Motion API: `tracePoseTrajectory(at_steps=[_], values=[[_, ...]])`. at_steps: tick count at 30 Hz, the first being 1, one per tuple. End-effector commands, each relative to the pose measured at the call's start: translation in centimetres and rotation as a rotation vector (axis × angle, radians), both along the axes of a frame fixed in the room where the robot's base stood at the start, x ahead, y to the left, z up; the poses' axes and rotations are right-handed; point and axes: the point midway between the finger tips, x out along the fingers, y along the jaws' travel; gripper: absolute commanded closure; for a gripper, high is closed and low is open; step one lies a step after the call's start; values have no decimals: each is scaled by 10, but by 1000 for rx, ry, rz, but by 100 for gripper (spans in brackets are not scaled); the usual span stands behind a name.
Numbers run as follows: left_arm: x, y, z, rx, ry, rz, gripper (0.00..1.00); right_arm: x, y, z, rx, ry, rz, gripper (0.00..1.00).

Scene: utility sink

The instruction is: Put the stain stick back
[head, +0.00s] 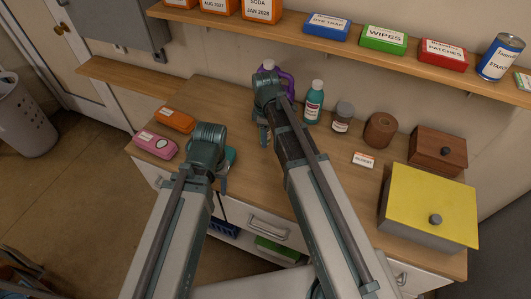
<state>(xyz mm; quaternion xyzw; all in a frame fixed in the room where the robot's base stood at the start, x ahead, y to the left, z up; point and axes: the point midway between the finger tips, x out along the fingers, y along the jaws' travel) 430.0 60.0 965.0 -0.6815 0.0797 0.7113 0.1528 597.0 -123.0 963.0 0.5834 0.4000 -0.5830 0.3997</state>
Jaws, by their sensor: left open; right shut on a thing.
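I cannot pick out the stain stick for certain. An orange item (175,119) and a pink item (155,144) lie at the left end of the wooden counter (215,104); their labels are too small to read. My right gripper (265,137) is over the counter in front of a purple jug (288,84). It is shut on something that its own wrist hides. My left gripper (222,183) is open at the counter's front edge, right of the pink item. A teal patch shows beside it, and I cannot tell what it is.
A teal bottle (313,102), grey jar (342,117), brown round pot (380,130), small orange-white box (363,160), wooden box (437,150) and yellow-topped box (430,205) stand to the right. A shelf (290,27) with boxes and a can runs above. Drawers (262,228) are below.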

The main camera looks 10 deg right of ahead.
Motion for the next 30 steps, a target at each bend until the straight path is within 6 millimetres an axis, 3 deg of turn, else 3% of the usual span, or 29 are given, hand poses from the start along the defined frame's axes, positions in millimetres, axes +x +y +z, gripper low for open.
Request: tracePoseTrajectory(at_steps=[1,4,13,22,30], values=[[0,0,-17,0,0,0,50,0,0,-17,0,0,0,100],[0,0,-28,0,0,0,50,0,0,-28,0,0,0,100],[0,0,-32,0,0,0,50,0,0,-32,0,0,0,100],[0,0,-66,0,0,0,50,0,0,-66,0,0,0,100],[0,0,-64,0,0,0,50,0,0,-64,0,0,0,100]])
